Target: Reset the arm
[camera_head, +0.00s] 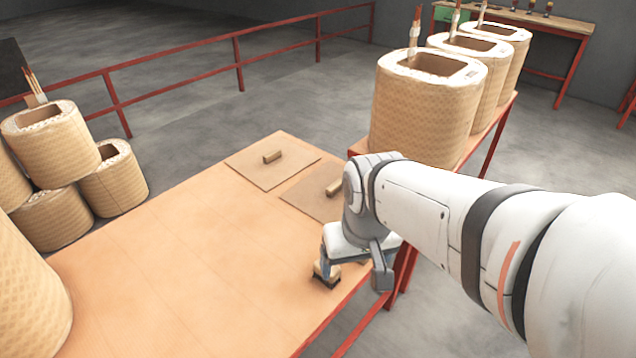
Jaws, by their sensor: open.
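My arm (430,205) reaches in from the right and bends down at the wrist near the right edge of the wooden table (160,270). My gripper (326,275) points down, low over the table top. It is open. The arm's wrist hides part of the table edge and part of what lies just behind the gripper. I cannot tell whether the fingertips touch the table.
Two flat boards, a far one (290,172) and a near one (310,203), each bear a small block. Wrapped coils (425,115) stand in a row at the back right. More coils (50,145) are stacked at left. A red railing (180,62) runs behind. The table's middle is clear.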

